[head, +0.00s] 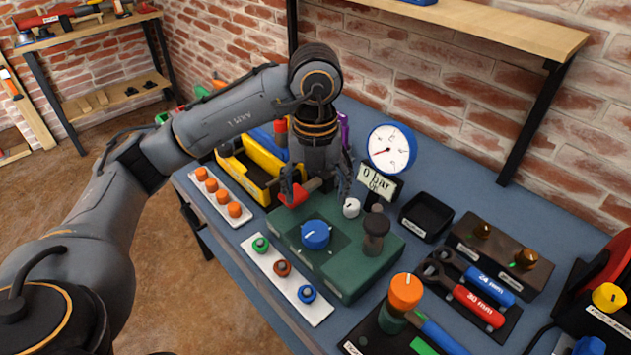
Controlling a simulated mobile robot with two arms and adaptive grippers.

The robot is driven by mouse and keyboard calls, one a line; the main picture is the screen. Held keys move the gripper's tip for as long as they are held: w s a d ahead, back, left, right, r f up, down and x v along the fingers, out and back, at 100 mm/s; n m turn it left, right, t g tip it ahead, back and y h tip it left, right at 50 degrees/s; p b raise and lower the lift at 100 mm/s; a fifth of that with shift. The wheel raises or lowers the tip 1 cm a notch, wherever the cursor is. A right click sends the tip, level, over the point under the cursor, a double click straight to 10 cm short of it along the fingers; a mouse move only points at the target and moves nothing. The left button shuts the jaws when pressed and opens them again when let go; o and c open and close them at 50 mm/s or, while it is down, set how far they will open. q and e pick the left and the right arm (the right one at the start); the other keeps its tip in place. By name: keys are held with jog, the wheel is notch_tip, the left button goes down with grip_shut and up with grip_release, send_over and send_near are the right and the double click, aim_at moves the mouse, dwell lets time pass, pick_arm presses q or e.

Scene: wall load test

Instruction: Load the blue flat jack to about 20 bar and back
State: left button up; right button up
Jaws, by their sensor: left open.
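A dark green box (345,278) stands on the blue bench. It carries a blue knob (315,235), a dark upright knob (375,232) and a small white knob (351,208). A red-ended lever (297,194) lies at its back left. My left gripper (316,186) is open and points down, its fingers on either side of this lever; contact cannot be told. Behind the box, a round blue-rimmed gauge (391,150) has a red needle, and a display (380,182) reads 0 bar. My right gripper is out of view.
A yellow bin (247,170) and a white strip with orange caps (220,196) stand left of the box. A black tray (426,217), wrenches (473,287) and an orange-knobbed unit (405,292) stand right. A wooden shelf (490,25) overhangs the back.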

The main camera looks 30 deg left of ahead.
pick_arm(q)
jog(key=shift+r, duration=1.2)
jog(key=shift+f, duration=0.1)
dwell(0.6)
